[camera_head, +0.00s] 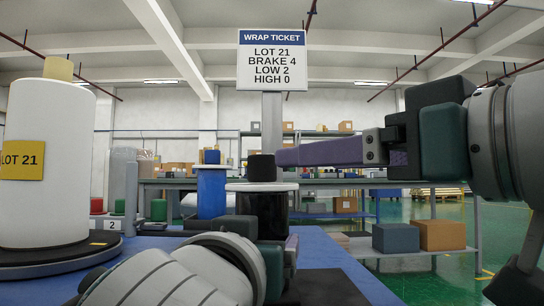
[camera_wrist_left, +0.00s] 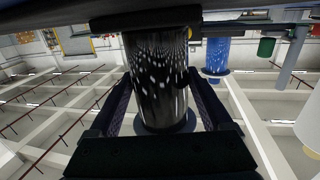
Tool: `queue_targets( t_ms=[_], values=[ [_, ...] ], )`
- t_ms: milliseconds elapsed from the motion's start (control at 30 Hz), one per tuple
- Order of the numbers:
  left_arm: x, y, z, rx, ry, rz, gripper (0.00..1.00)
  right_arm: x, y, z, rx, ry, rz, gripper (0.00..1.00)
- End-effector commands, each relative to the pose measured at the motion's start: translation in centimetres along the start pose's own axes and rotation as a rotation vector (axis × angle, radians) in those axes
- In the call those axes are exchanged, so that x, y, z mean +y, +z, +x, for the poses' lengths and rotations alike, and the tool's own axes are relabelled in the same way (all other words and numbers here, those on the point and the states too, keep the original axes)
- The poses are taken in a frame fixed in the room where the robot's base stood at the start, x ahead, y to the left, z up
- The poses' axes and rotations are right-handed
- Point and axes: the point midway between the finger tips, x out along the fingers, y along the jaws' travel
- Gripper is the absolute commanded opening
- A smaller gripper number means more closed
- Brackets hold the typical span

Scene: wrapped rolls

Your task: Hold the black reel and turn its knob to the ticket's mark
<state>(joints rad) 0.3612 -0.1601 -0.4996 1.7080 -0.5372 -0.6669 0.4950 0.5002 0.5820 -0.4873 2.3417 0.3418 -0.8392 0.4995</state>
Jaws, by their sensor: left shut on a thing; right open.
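The wrap ticket (camera_head: 272,60) hangs at the top middle and reads LOT 21, BRAKE 4, LOW 2, HIGH 0. The black reel (camera_head: 262,206) stands upright on the blue table, with a pale disc on top and a black knob (camera_head: 261,167) above it. My left gripper (camera_head: 270,243) is shut around the reel's body; the left wrist view shows the glossy black reel (camera_wrist_left: 160,85) between its two fingers. My right gripper (camera_head: 281,157) is open and level with the knob, its purple fingers pointing left with tips close beside it. Whether they touch is unclear. Any marks on the knob are not readable.
A blue reel (camera_head: 211,193) stands just behind and left of the black one. A big white roll (camera_head: 45,165) labelled LOT 21 stands on a dark turntable (camera_head: 60,258) at left. A card with "2" (camera_head: 111,225) is near it. Boxes (camera_head: 441,235) sit at back right.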

Motion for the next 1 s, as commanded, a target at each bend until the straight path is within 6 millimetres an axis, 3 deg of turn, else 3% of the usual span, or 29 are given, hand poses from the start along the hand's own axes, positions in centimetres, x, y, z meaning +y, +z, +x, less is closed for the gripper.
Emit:
queue_targets(
  t_ms=[100,133,267,633,1000],
  values=[
    [0.0,0.2,0.0,-0.005,0.0,-0.002,0.0,0.0,0.0,0.0,0.0,0.0,0.0,0.77],
    [0.0,0.2,0.0,-0.005,0.0,-0.002,0.85,0.0,0.0,0.0,0.0,0.0,0.0,0.77],
    [0.0,0.1,0.0,-0.003,0.0,-0.001,1.0,0.0,0.0,0.0,0.0,0.0,0.0,0.77],
    [0.0,0.1,-0.6,-0.001,0.0,-0.001,1.0,0.0,0.0,0.0,0.0,0.0,0.0,0.77],
    [0.0,0.1,-5.7,-0.003,0.0,-0.003,1.0,0.0,0.0,0.0,0.0,0.0,0.0,0.77]
  ],
)
